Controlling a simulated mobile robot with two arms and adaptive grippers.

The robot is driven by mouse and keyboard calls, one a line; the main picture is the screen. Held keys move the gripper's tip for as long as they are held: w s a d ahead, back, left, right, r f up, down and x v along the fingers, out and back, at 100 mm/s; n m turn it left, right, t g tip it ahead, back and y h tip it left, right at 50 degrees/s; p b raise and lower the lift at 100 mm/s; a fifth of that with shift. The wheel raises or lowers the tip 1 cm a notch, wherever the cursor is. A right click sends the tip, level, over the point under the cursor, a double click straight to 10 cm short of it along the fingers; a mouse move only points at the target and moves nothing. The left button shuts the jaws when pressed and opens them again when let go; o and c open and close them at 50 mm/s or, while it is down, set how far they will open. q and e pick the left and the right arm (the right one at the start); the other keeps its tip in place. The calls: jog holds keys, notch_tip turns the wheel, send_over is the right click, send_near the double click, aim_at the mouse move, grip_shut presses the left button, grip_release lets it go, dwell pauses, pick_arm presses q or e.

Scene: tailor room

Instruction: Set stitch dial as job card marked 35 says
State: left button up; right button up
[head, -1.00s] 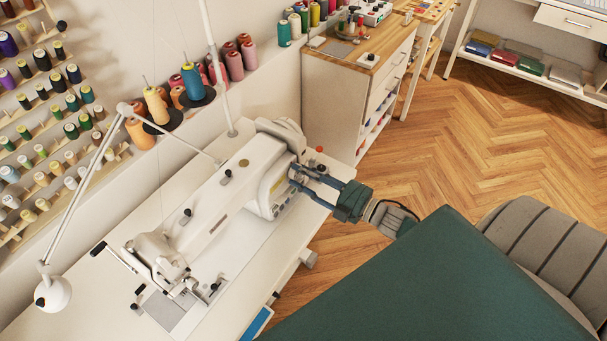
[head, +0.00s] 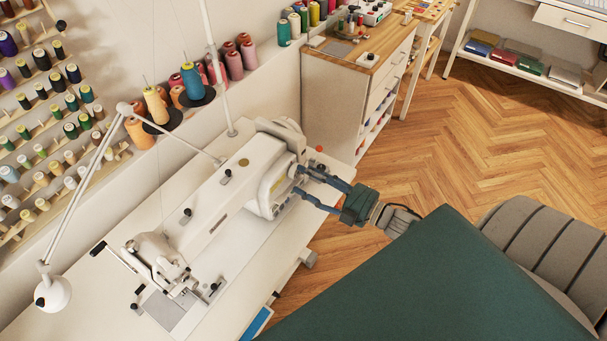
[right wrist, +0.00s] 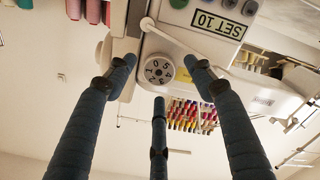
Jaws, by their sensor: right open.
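The white sewing machine (head: 225,195) stands on the white table at left. In the right wrist view, its round pale stitch dial (right wrist: 159,70) with dark numerals is on the end of the machine (right wrist: 190,45). The dial is hard to make out in the head view. A card marked 35 cannot be made out. My left gripper is not in view.
A jointed lamp (head: 54,292) and thread cones (head: 158,105) stand beside the machine. A wooden-topped cabinet (head: 340,75) is behind it. A blue-faced item (head: 257,322) is at the table's front edge. Open wooden floor (head: 470,130) lies to the right.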

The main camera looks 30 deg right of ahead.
jog(key=v, duration=0.6)
dwell(0.5)
